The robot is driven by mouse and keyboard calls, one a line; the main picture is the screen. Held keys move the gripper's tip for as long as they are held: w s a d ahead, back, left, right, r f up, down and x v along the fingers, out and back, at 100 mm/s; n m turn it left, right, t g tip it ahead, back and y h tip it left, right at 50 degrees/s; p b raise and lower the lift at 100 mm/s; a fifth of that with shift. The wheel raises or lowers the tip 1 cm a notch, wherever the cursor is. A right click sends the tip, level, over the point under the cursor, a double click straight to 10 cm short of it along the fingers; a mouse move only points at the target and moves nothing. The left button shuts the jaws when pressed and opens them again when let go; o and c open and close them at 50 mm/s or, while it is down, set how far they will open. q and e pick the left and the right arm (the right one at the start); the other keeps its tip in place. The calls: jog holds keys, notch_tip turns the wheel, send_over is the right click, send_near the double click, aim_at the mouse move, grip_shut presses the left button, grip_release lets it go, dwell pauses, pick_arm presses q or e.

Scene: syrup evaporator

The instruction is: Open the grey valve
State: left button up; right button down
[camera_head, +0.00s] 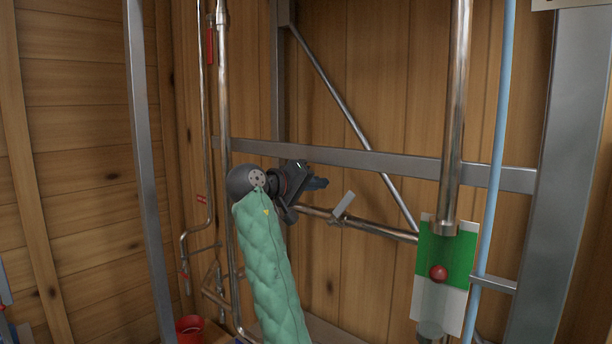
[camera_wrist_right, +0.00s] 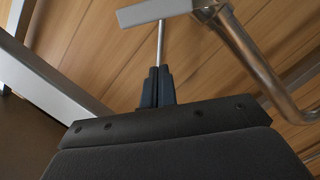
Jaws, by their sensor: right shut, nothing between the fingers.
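The grey valve's flat handle (camera_head: 342,206) sticks up at a slant from a horizontal metal pipe (camera_head: 375,229) in the head view. In the right wrist view the grey handle (camera_wrist_right: 155,12) lies at the top edge, beyond my fingertips. My right gripper (camera_head: 318,184) is shut and empty, just left of and above the handle in the head view. In the right wrist view its closed dark fingertips (camera_wrist_right: 157,72) point toward the handle with a gap between. A thin rod shows between them. My left gripper is not in view.
A grey horizontal beam (camera_head: 400,163) and a diagonal brace (camera_head: 345,110) run by the valve. A green and white panel with a red ball (camera_head: 438,272) stands at the right, near a blue hose (camera_head: 497,150). A red bucket (camera_head: 190,328) is low at the left.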

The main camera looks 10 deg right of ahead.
aim_at(339, 210)
jog(key=shift+s+d+f+p, duration=1.1)
jog(key=shift+d+f+p, duration=0.15)
jog(key=shift+d+p, duration=0.2)
jog(key=shift+a, duration=0.1)
